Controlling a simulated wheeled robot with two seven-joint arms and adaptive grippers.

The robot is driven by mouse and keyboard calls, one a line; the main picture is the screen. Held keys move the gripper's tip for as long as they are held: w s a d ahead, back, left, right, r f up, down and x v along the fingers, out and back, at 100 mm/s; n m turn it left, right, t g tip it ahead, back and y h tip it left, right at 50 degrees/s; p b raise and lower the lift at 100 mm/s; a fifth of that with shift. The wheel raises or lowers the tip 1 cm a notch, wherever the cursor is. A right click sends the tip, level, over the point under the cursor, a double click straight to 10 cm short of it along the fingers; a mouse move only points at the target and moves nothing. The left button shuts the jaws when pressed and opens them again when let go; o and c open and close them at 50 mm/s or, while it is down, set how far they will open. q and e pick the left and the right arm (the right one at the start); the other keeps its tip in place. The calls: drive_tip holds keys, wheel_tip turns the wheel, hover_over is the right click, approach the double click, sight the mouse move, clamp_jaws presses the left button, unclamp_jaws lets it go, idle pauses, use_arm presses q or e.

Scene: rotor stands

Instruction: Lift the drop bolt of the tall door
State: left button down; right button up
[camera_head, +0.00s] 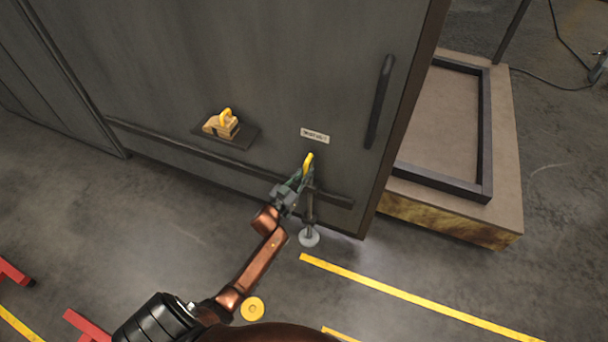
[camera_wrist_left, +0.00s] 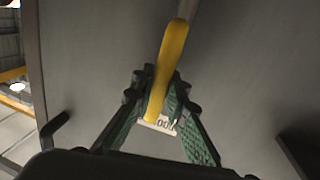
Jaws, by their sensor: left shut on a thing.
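The tall grey door (camera_head: 250,60) fills the upper middle of the head view. Its drop bolt (camera_head: 310,212) is a thin upright rod low near the door's right edge, with a yellow handle (camera_head: 309,160) on top. The rod's lower end is at a round pale floor plate (camera_head: 309,239); whether it sits inside the plate, I cannot tell. My left gripper (camera_head: 304,173) is shut on the yellow handle. In the left wrist view, the yellow handle (camera_wrist_left: 170,60) passes between the green fingers (camera_wrist_left: 157,88). My right gripper is not in view.
A black pull handle (camera_head: 379,100) and a small label (camera_head: 314,135) are on the door. A small ledge (camera_head: 240,141) holds a wooden block with a yellow grip (camera_head: 221,124). A framed platform (camera_head: 508,165) stands at right. Floor is open in front, with yellow lines (camera_head: 400,292).

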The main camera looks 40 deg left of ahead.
sight(305, 166)
use_arm(q)
wheel_tip(305, 166, up, 5)
drive_tip(key=p, duration=0.3)
drive_tip(key=shift+p, duration=0.3)
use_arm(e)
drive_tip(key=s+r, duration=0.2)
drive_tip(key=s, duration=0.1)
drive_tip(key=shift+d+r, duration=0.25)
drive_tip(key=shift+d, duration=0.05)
use_arm(q)
drive_tip(key=shift+f, duration=0.15)
drive_tip(key=c, duration=1.9)
unclamp_jaws()
drive_tip(key=shift+f, duration=0.1)
drive_tip(key=s, duration=1.2)
drive_tip(key=shift+d, duration=0.2)
